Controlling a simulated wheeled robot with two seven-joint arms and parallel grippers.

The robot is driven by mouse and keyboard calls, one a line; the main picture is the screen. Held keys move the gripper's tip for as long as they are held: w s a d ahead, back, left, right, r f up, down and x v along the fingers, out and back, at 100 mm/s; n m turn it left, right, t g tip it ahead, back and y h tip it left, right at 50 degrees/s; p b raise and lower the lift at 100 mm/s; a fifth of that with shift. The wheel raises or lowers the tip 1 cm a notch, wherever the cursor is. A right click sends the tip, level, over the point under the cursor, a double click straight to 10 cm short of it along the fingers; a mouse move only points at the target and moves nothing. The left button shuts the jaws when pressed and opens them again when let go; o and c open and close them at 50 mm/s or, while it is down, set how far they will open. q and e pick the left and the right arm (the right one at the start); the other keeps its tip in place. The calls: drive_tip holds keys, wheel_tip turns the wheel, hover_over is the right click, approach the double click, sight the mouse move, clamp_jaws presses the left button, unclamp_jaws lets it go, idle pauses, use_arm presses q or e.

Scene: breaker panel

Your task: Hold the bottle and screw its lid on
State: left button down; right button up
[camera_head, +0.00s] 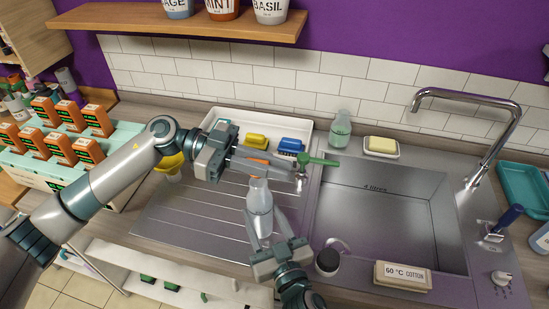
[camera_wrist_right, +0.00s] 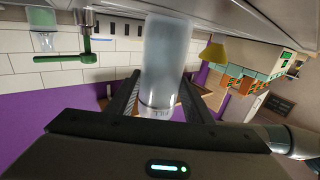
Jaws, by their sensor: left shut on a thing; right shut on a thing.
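The clear bottle (camera_head: 260,212) stands upright over the ribbed drainboard, its narrow neck pointing up. My right gripper (camera_head: 267,228) is shut on its body from the near side. In the right wrist view the bottle (camera_wrist_right: 165,62) appears upside down between the two dark fingers (camera_wrist_right: 160,95), with a "FILL" mark. My left gripper (camera_head: 262,166) reaches in from the left, just above the neck. It is shut, with an orange piece, apparently the lid (camera_head: 258,162), between its fingers. The fingers partly hide the lid and the bottle's mouth, so I cannot tell whether they touch.
A green-handled tap (camera_head: 318,160) stands close right of the left fingertips. Behind is a white tray (camera_head: 225,115) with yellow and blue brushes. The sink (camera_head: 380,225) lies right, with a soap bottle (camera_head: 340,130) behind it. A yellow funnel-like item (camera_head: 170,163) is left.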

use_arm(q)
drive_tip(key=shift+f, duration=0.4)
drive_tip(key=shift+f, duration=1.2)
idle(1.6)
drive_tip(key=shift+g, duration=0.3)
drive_tip(key=shift+s+a+m+g+y, duration=0.1)
drive_tip(key=shift+s+m+g+y, duration=0.1)
drive_tip(key=shift+m+g+y, duration=0.5)
drive_tip(key=shift+s+a+m+g+y, duration=0.1)
drive_tip(key=shift+s+m+g+y, duration=0.15)
drive_tip(key=shift+m+g, duration=0.7)
drive_tip(key=shift+g, duration=0.35)
drive_tip(key=shift+s+a+m+g+y, duration=0.2)
drive_tip(key=shift+m+g+y, duration=0.5)
drive_tip(key=shift+m+y, duration=0.1)
drive_tip(key=shift+s+a+m+g+y, duration=0.15)
drive_tip(key=shift+m+g+y, duration=0.55)
drive_tip(key=shift+m+y, duration=0.05)
